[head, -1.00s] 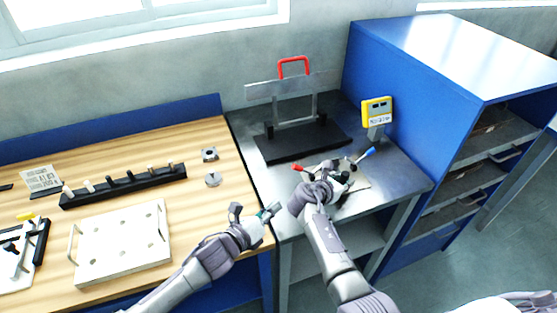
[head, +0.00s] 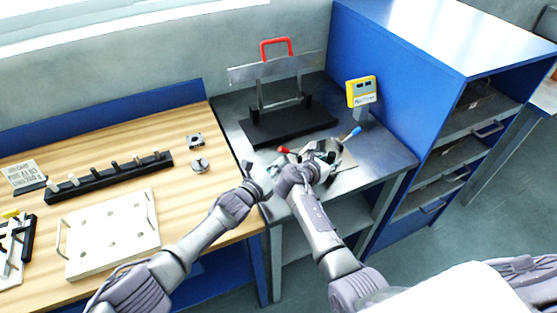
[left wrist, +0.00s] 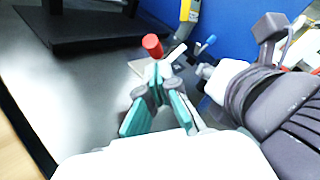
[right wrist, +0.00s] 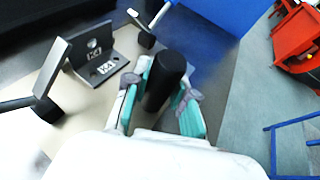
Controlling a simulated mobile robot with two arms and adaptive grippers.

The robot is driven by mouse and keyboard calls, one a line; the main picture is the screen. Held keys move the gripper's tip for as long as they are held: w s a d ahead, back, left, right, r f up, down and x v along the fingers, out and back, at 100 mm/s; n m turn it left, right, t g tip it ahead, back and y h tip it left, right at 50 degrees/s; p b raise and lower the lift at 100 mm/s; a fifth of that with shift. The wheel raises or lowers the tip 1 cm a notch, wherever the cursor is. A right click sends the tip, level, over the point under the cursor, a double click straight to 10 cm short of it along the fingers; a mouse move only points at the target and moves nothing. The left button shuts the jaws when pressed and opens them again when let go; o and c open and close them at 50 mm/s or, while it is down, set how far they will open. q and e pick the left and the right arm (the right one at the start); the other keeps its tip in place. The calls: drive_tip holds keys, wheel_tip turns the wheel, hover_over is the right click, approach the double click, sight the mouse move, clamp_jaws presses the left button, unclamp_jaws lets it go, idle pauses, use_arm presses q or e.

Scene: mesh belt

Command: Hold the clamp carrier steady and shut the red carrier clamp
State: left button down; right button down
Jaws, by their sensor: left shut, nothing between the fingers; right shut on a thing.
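The clamp carrier has a pale base plate (right wrist: 75,115) and a metal bracket (right wrist: 100,62) marked K1, with a black upright post (right wrist: 165,78). My right gripper (head: 318,168) is shut on this post; in the right wrist view its teal fingers (right wrist: 160,100) lie either side of it. The red clamp's tip (head: 284,150) points left in the head view; its red handle end (left wrist: 152,46) shows upright in the left wrist view. My left gripper (head: 268,178) is shut and empty, its fingertips (left wrist: 160,80) just below the red end. Whether they touch is unclear. The blue clamp tip (head: 355,132) is on the right.
A black stand (head: 285,124) with a red-handled frame is behind the carrier. A yellow device (head: 361,92) stands back right, beside a blue cabinet (head: 400,80). On the wooden bench at left are a white plate (head: 110,236) and a black peg rack (head: 110,176).

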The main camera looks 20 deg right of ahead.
use_arm(q)
drive_tip(key=shift+w+d+r, duration=0.25)
drive_tip(key=shift+w, duration=0.3)
drive_tip(key=shift+r, duration=0.1)
drive_tip(key=shift+d+r+m+y, duration=0.3)
drive_tip(key=shift+r+y, duration=0.05)
drive_tip(key=shift+y, duration=0.15)
drive_tip(key=shift+d+r+g, duration=0.3)
drive_tip(key=shift+d+r, duration=0.1)
drive_tip(key=shift+r, duration=0.25)
